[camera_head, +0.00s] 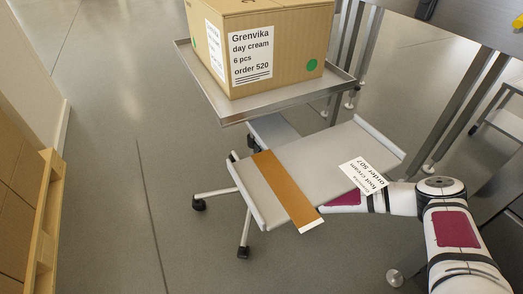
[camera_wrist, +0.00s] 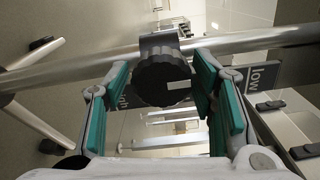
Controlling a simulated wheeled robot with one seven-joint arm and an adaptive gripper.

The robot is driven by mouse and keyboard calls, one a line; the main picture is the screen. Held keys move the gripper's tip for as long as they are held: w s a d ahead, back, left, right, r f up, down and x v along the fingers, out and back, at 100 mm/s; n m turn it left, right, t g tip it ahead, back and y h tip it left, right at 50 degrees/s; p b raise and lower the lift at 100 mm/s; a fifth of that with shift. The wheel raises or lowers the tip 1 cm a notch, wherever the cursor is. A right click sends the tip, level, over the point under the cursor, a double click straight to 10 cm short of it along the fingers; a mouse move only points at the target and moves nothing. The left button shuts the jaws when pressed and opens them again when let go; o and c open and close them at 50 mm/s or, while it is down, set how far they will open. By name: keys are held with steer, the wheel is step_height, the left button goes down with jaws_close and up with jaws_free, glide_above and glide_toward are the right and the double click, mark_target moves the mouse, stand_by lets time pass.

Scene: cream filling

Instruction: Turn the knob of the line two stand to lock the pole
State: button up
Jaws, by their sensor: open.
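In the wrist view a black ribbed knob (camera_wrist: 163,80) sits on a black clamp collar (camera_wrist: 160,43) around a bright metal pole (camera_wrist: 72,70) that crosses the picture. My gripper (camera_wrist: 162,74) is open, with one teal-padded finger on each side of the knob. Gaps show between the pads and the knob, so it is not gripped. In the head view a wheeled stand has a grey tray top (camera_head: 325,160); my arm reaches in beneath its right side, and the tray hides my gripper, the knob and the pole there. The knob's lock state cannot be told.
A Grenvika day cream carton (camera_head: 265,50) rests on a metal tray (camera_head: 285,105) behind. The grey tray top carries a brown strip (camera_head: 285,190) and a foot cream label (camera_head: 364,178). A dark plate reading "low" (camera_wrist: 262,73) is right of the knob.

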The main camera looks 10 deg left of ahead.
steer(key=shift+s, duration=0.1)
steer(key=v, duration=0.7)
steer(key=shift+s+d, duration=0.15)
stand_by(0.6)
